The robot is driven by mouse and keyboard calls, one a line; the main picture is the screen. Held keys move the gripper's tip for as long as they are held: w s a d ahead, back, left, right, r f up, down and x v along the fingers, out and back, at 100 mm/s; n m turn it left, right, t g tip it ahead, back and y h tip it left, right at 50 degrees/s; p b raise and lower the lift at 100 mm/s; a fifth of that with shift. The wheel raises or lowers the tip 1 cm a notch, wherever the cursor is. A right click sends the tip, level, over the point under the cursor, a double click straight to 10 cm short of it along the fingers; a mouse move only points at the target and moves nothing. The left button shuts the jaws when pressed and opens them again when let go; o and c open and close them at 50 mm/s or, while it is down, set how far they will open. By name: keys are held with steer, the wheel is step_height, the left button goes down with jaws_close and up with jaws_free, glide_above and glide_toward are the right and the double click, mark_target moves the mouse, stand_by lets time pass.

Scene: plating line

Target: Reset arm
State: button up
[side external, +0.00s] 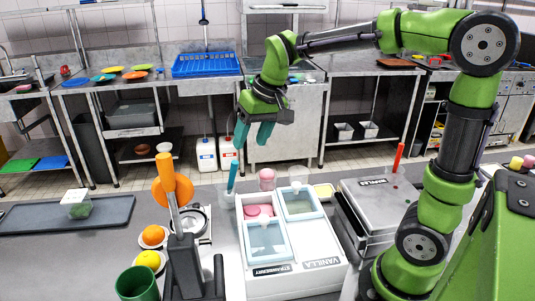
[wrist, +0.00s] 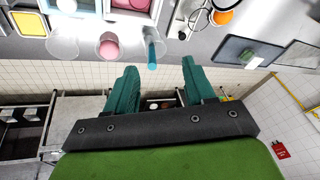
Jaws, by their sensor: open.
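My green arm reaches over the counter in the side external view. My gripper (side external: 253,134) has teal fingers that hang down, spread apart with nothing between them. It is raised above the counter, above and a little right of an upright blue stick (side external: 232,177). In the wrist view my gripper (wrist: 158,68) also shows its two fingers apart and empty. The blue stick (wrist: 151,50) shows just beyond the fingers and apart from them.
A white ice cream box (side external: 316,264) with vanilla and strawberry labels stands on the counter. A metal waffle iron (side external: 375,215) is on its right. An orange-topped press (side external: 185,250), oranges, a green cup (side external: 137,284) and a dark tray (side external: 30,216) are on its left.

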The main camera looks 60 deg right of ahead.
steer(key=s+a+t+y, duration=0.1)
steer(key=s+a+t, duration=0.2)
steer(key=s, duration=1.1)
steer(key=shift+s+a+f, duration=0.3)
steer(key=shift+a+f, duration=0.05)
steer(key=shift+a, duration=0.3)
